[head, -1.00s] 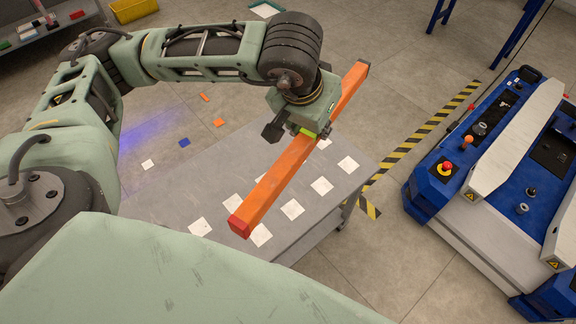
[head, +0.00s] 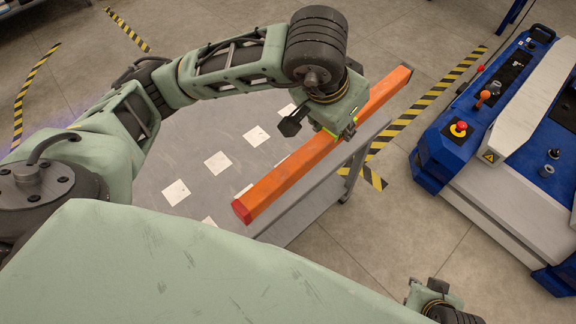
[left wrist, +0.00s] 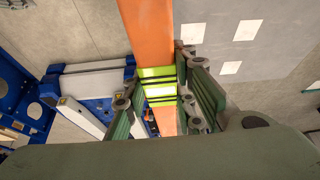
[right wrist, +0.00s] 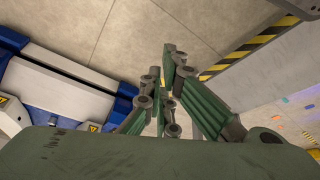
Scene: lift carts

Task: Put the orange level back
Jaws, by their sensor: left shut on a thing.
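The orange level (head: 290,176) is a long bar with a red end cap and a yellow-green band near its middle. My left gripper (head: 340,132) is shut on it at that band, which shows between the fingers in the left wrist view (left wrist: 158,84). In the head view the level slants over the right part of a grey table (head: 190,143) marked with several white squares. It looks held above the top; the exact gap cannot be told. My right gripper (head: 432,296) is empty, low at the right; its fingertips (right wrist: 162,62) look together in the right wrist view.
A blue and white lift cart (head: 468,130) with a red button and levers stands right of the table. Yellow-black floor tape (head: 432,102) runs between them. More tape (head: 35,85) lies at the far left. Open floor lies behind the table.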

